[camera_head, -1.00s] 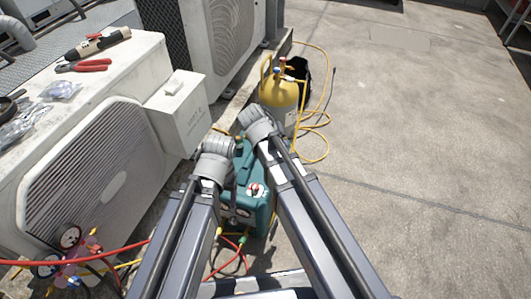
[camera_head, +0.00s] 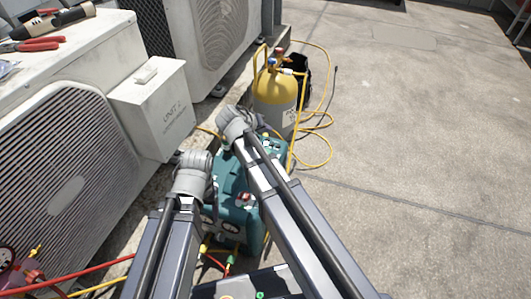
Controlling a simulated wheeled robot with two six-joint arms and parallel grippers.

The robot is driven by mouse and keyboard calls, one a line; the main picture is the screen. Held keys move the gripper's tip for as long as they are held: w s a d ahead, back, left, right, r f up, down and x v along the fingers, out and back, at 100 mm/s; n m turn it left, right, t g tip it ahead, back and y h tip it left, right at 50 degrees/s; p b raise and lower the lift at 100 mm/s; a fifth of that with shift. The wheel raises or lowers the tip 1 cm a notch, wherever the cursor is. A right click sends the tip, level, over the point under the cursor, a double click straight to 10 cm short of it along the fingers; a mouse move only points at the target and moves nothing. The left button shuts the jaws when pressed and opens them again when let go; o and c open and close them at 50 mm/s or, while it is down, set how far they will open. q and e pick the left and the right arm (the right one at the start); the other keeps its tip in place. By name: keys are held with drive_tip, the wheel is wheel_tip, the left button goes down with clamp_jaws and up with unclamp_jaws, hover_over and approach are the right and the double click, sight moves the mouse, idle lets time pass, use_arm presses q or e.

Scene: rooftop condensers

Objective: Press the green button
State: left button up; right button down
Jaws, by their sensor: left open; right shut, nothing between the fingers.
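A teal machine (camera_head: 238,186) stands on the ground in the middle, partly hidden behind my two arms. Its upper face carries a small red-and-white control (camera_head: 244,198). A small round green spot (camera_head: 260,295) shows on a dark panel at the bottom edge, cut off by the frame; I cannot tell whether it is the button. My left arm ends in a grey joint over the machine's left side. My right arm ends higher, near its far edge. The fingers of both grippers are hidden behind the joints, and I cannot tell whether they touch the machine.
A yellow cylinder (camera_head: 275,92) with a yellow hose (camera_head: 327,100) stands behind the machine. A condenser unit (camera_head: 62,185) with a box (camera_head: 152,112) fills the left. Red-handled pliers (camera_head: 38,44) lie on top. Red and yellow hoses cross the lower left. The concrete at right is clear.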

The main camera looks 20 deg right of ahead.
drive_tip(key=shift+f, duration=0.1)
wheel_tip(320, 180, down, 9)
drive_tip(key=b, duration=0.9)
idle(1.8)
drive_tip(key=shift+f+b, duration=0.25)
drive_tip(key=shift+b, duration=0.1)
drive_tip(key=shift+r, duration=0.15)
idle(0.4)
drive_tip(key=shift+r+p, duration=0.35)
drive_tip(key=shift+p, duration=0.1)
